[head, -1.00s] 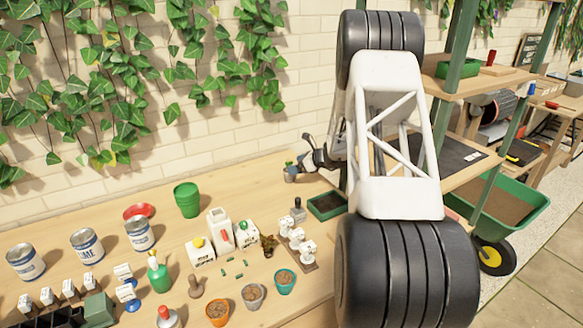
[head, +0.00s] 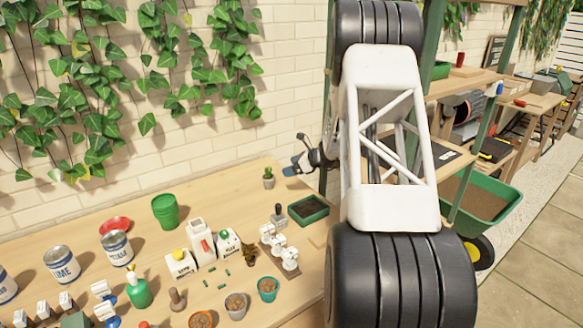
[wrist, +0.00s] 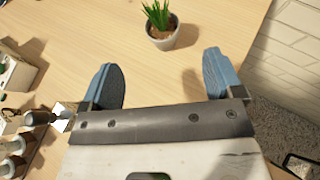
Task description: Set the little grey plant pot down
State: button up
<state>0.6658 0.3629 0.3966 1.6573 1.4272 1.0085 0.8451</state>
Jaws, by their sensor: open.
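The little grey plant pot (head: 268,183) stands upright on the wooden bench near the back wall, with a spiky green plant in it. It also shows in the wrist view (wrist: 162,40), beyond the fingertips and apart from them. My gripper (head: 291,169) is just to the right of the pot in the head view. In the wrist view my gripper (wrist: 165,76) has its two blue fingers spread wide with nothing between them.
A green tray of dark soil (head: 308,209) lies on the bench right of the pot. A green pot stack (head: 165,211), white cartons (head: 200,242) and small soil-filled pots (head: 267,289) stand to the left and front. Bare bench surrounds the grey pot.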

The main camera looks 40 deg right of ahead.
jog(key=shift+a+r, duration=0.1)
jog(key=s+a+r+n+g, duration=0.2)
jog(key=s+a+r+n, duration=0.35)
jog(key=a, duration=0.45)
jog(key=s+a+r+n+g, duration=0.2)
jog(key=s+a+r+n, duration=0.3)
jog(key=a, duration=0.5)
jog(key=s+a+r+n+g, duration=0.35)
jog(key=s+a+r, duration=0.35)
jog(key=a, duration=0.4)
jog(key=s+a+r+n+h, duration=0.1)
jog(key=s+n, duration=0.4)
jog(key=s, duration=0.5)
jog(key=s+a+r+n+h, duration=0.1)
jog(key=s+a+n+h, duration=0.2)
jog(key=s, duration=0.8)
jog(key=s+a+r+n+h, duration=0.1)
jog(key=s+a+n+h, duration=0.2)
jog(key=s+a+n, duration=0.4)
jog(key=s, duration=0.3)
jog(key=shift+s+a, duration=0.2)
jog(key=shift+s, duration=0.2)
